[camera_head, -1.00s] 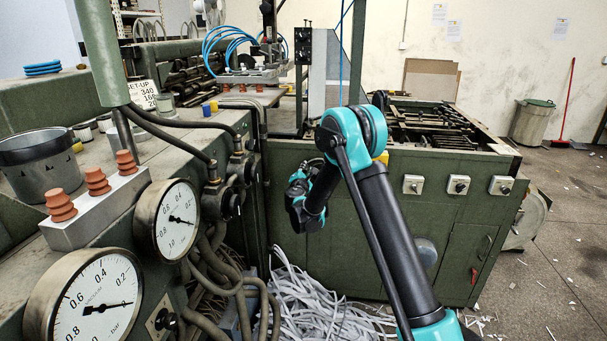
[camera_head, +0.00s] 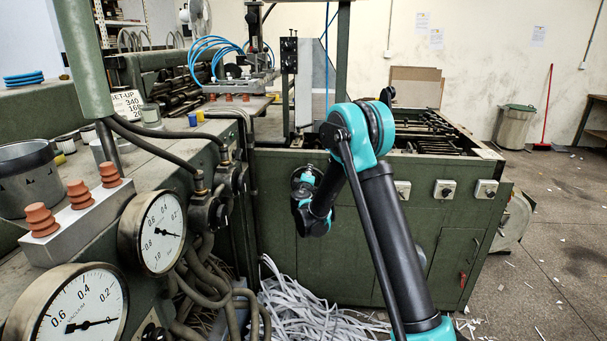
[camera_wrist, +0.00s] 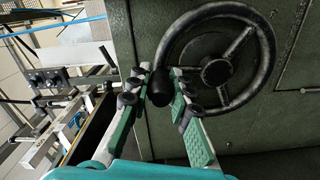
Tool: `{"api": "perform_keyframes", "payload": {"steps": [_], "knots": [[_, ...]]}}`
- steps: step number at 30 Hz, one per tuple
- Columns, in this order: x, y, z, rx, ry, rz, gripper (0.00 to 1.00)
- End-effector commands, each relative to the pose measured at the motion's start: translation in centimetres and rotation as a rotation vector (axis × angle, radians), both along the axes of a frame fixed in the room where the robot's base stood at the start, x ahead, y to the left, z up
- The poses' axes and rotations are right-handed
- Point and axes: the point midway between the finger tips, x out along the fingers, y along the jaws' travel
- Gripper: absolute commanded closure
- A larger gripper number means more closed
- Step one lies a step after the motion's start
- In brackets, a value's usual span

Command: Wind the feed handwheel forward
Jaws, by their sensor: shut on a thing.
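The feed handwheel (camera_wrist: 216,72) shows in the wrist view as a dark metal wheel with spokes and a round hub, against a green machine panel. Its black crank handle (camera_wrist: 160,90) is at the left of the rim and points towards the camera. My gripper (camera_wrist: 161,77) has its two fingers on either side of the handle and is shut on it.
Two round gauges (camera_head: 160,232) and thick hoses (camera_head: 205,275) are at the left. Paper strips (camera_head: 305,305) lie heaped on the floor below my arm. The green machine cabinet (camera_head: 460,230) stands behind it. Open floor (camera_head: 560,225) lies to the right.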

Motion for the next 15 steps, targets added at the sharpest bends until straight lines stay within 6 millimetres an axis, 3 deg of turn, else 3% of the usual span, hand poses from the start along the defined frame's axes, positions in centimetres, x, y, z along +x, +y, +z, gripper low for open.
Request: {"api": "perform_keyframes", "payload": {"steps": [15], "knots": [[-0.2, -3.3, -1.1, 0.481, -0.016, 0.000, 1.00]]}}
